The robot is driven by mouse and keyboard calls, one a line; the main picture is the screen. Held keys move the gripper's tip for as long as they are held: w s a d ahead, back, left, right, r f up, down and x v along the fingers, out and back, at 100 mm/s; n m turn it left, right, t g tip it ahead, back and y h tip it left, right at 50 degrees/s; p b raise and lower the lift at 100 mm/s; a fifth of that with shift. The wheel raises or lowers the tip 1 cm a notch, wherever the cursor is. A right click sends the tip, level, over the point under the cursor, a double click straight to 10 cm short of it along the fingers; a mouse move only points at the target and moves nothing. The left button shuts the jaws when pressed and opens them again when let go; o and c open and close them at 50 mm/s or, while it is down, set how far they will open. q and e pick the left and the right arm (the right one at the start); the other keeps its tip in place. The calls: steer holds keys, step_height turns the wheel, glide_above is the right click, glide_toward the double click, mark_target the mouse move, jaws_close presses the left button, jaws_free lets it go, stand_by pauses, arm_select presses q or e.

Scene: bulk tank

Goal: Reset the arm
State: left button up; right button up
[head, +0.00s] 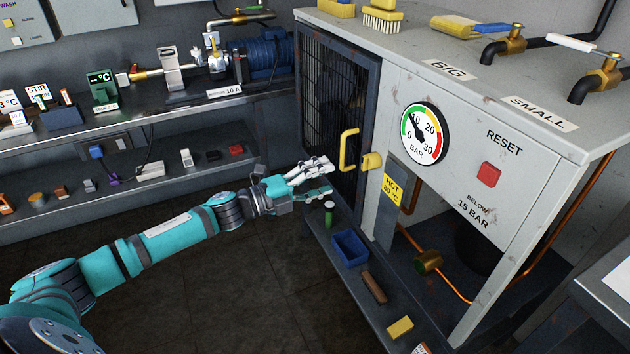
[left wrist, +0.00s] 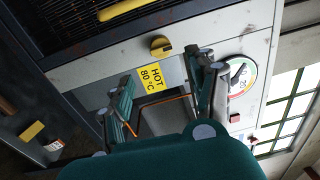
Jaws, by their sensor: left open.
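My left gripper (head: 326,178) is open and empty. Its arm reaches in from the left, and the fingers are in front of the lower part of the dark mesh door (head: 335,100), left of the yellow door handle (head: 347,150). In the left wrist view the open fingers (left wrist: 160,72) spread on either side of the yellow HOT 80 °C label (left wrist: 151,77), with a yellow knob (left wrist: 161,45) above it. I see no object between the fingers. My right gripper is not in view.
The grey cabinet carries a pressure gauge (head: 423,133) and a red reset button (head: 489,175). A low shelf holds a blue bin (head: 350,246), a green-capped bottle (head: 329,213) and a yellow block (head: 400,328). A bench with pump parts (head: 262,58) stands behind. Open dark floor (head: 240,300) lies below my arm.

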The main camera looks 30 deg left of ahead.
arm_select(q)
steer(key=shift+v, duration=0.85)
